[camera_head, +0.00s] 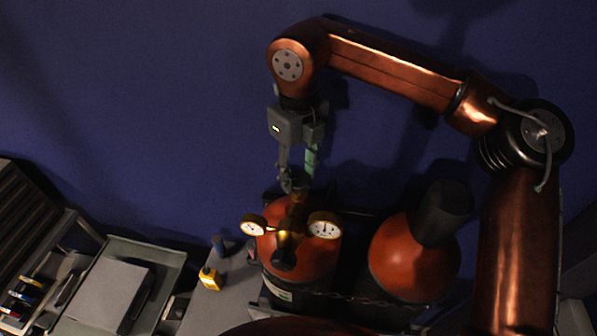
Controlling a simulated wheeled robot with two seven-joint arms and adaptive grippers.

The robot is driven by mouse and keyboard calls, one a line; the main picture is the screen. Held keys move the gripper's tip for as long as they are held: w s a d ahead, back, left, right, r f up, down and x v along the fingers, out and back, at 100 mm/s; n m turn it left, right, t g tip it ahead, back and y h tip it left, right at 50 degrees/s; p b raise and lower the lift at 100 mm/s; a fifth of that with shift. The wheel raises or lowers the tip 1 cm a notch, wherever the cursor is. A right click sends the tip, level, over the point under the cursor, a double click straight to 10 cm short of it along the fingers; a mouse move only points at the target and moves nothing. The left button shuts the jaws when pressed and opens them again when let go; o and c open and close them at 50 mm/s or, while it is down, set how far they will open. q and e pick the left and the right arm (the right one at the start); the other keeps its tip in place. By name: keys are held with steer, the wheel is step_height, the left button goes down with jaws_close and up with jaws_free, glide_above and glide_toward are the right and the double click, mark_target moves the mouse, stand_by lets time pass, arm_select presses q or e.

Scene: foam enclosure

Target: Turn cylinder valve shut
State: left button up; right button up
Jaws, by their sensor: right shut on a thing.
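An orange-red gas cylinder (318,262) stands left of centre with a brass valve and regulator (287,243) on top. Two round gauges sit on the regulator, one at left (253,225) and one at right (324,226). My right gripper (297,184) points down from above, shut on the dark valve knob (299,182) at the top of the cylinder. The fingers partly hide the knob, so its turn position cannot be told. My left gripper is not in view.
A second orange cylinder (412,262) with a dark cap (443,213) stands to the right. A chain (372,301) runs across the cylinders' front. A blue wall is behind.

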steer(key=m+b, duration=0.1)
steer(key=m, duration=0.4)
steer(key=shift+b, duration=0.35)
steer(key=m+b, duration=0.2)
steer(key=m, duration=0.4)
steer(key=m+b, duration=0.1)
steer(key=m, duration=0.5)
steer(key=shift+m+b, duration=0.35)
steer(key=shift+m, duration=0.05)
steer(key=m+b, duration=0.1)
steer(key=m, duration=0.4)
steer(key=o, duration=1.2)
steer(key=shift+c, duration=0.2)
